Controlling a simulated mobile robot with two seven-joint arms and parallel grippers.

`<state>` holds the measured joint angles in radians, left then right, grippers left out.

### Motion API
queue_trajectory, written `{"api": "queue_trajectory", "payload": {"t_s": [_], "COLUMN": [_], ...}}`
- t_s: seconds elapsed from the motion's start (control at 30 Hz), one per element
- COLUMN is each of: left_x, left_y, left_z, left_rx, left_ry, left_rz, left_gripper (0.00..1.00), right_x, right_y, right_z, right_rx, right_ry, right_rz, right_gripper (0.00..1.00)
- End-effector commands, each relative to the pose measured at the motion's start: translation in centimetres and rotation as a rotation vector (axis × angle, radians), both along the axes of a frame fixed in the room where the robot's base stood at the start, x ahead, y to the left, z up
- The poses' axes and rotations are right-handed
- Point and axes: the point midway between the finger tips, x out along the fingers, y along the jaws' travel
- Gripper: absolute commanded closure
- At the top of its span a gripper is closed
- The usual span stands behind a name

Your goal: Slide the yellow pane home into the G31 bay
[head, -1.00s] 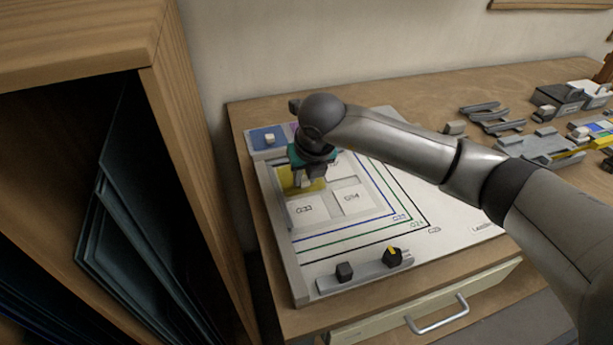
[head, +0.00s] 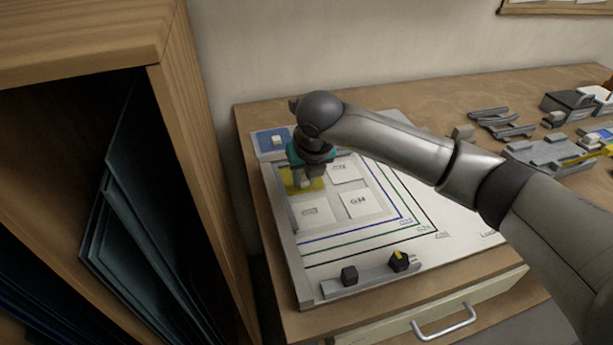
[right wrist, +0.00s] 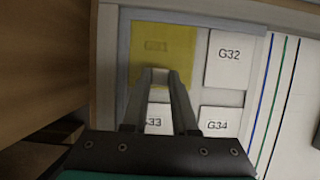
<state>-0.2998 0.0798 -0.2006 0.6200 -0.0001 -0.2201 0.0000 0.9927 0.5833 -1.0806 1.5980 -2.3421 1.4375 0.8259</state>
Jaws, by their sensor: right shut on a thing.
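The yellow pane (head: 290,187) lies at the far left corner of the white layout board (head: 462,222). In the right wrist view the see-through pane (right wrist: 147,40) covers the G31 bay, and the faint G31 label shows through it. Its far and left edges appear close to the grey border strips; I cannot tell whether they touch. My right gripper (right wrist: 162,74) is shut on the pane's near side. In the head view this gripper (head: 306,185) points down over the pane, and the wrist hides part of the corner. My left gripper is not in view.
White tiles G32 (right wrist: 229,60) and G34 (right wrist: 214,122) lie beside the bay, with a third tile (head: 309,212) in front. A rail with dark knobs (head: 370,276) is at the board's front. A wooden shelf (head: 200,150) stands close left. Grey fixtures (head: 545,150) are at right.

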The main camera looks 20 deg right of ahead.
Motion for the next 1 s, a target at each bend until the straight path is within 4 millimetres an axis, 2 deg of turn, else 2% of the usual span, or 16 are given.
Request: {"api": "queue_trajectory", "payload": {"t_s": [1.0], "left_x": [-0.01], "left_y": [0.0], "left_z": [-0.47], "left_rx": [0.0], "left_ry": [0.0], "left_rz": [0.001], "left_gripper": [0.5], "right_x": [0.33], "right_y": [0.7], "right_z": [0.16], "right_rx": [0.004], "right_ry": [-0.005], "right_rz": [0.003], "right_gripper": [1.0]}}
